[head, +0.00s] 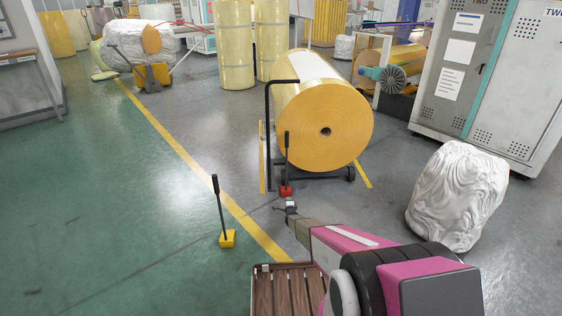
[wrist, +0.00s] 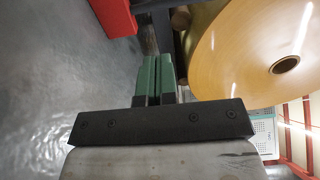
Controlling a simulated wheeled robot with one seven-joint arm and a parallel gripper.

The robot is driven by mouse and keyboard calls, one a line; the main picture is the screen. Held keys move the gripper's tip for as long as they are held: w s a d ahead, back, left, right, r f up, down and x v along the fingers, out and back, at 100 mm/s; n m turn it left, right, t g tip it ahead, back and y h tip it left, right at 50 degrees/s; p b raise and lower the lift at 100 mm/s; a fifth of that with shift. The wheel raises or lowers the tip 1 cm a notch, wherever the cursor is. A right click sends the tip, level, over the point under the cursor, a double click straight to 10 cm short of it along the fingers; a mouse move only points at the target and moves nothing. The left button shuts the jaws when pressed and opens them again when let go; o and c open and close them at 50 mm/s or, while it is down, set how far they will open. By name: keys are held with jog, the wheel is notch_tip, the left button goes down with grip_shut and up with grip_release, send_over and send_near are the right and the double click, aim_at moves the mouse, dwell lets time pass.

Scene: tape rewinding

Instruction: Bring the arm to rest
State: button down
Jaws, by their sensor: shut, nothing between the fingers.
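My gripper (head: 284,207) is at the end of my outstretched arm, low in front of the large yellow tape roll (head: 322,112). In the wrist view my gripper's green fingers (wrist: 157,78) lie side by side, shut and empty. The roll (wrist: 245,50) fills the right of that view, its core facing me. A red block with an upright black handle (head: 286,188) stands just beyond my gripper. The red block (wrist: 113,15) also shows at the top of the wrist view, apart from the fingers.
A yellow block with a black handle (head: 227,238) stands on the floor to the left. A white wrapped bundle (head: 457,196) and grey cabinets (head: 480,90) are on the right. A black frame (head: 268,130) stands beside the roll. The green floor (head: 90,190) at left is mostly clear.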

jog(key=s+d+r+n+g, duration=0.1)
jog(key=s+r+n+g, duration=0.3)
jog(key=s+r, duration=0.65)
jog(key=s+d+r+n+g, duration=0.1)
jog(key=s+r+n+g, duration=0.45)
jog(key=r, duration=0.75)
jog(key=s+r+n+g, duration=0.2)
jog(key=s+r, duration=0.5)
jog(key=s, duration=0.6)
jog(key=s+d+r+n+g, duration=0.1)
jog(key=s+r+n+g, duration=0.2)
jog(key=s+r, duration=0.5)
jog(key=s+d+r+n+g, duration=0.1)
jog(key=s+r+n+g, duration=0.2)
jog(key=s, duration=1.5)
notch_tip(320, 180, up, 5)
jog(key=shift+s+d+f, duration=0.15)
jog(key=shift+s, duration=0.25)
jog(key=shift+n+g, duration=0.25)
